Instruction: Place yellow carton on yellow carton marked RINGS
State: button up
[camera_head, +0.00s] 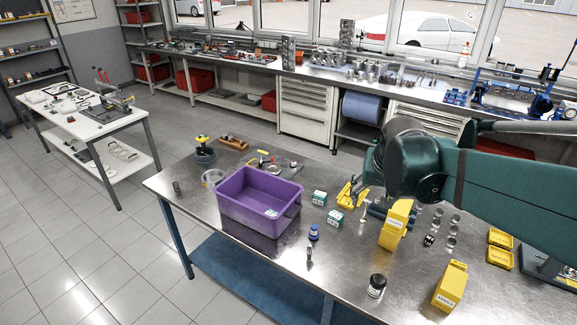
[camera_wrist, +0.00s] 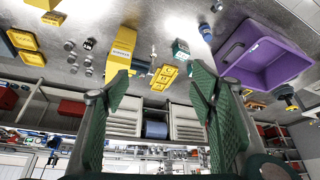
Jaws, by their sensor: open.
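A tall yellow carton (camera_head: 392,236) with a pale label stands on the steel table in the head view, just below my arm's wrist. It also shows in the wrist view (camera_wrist: 122,46), above the left finger. A second yellow carton (camera_head: 450,287) with a pale label stands nearer the table's front edge, to the right; part of it shows at the top left of the wrist view (camera_wrist: 53,17). I cannot read either label for certain. My gripper (camera_wrist: 163,85) is open, with nothing between its fingers. In the head view my arm hides most of it.
A purple bin (camera_head: 259,208) stands left of the cartons. Small metal cylinders (camera_head: 449,243) and yellow trays (camera_head: 500,258) are on the right. Bare table surrounds the front carton.

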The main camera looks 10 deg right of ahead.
jog(key=s+a+f+n+t+y, duration=0.1)
jog(key=s+a+n, duration=0.4)
jog(key=s+a, duration=0.9)
jog(key=shift+a+f+t+y, duration=0.2)
jog(key=shift+a+t+y, duration=0.35)
jog(key=shift+a, duration=0.4)
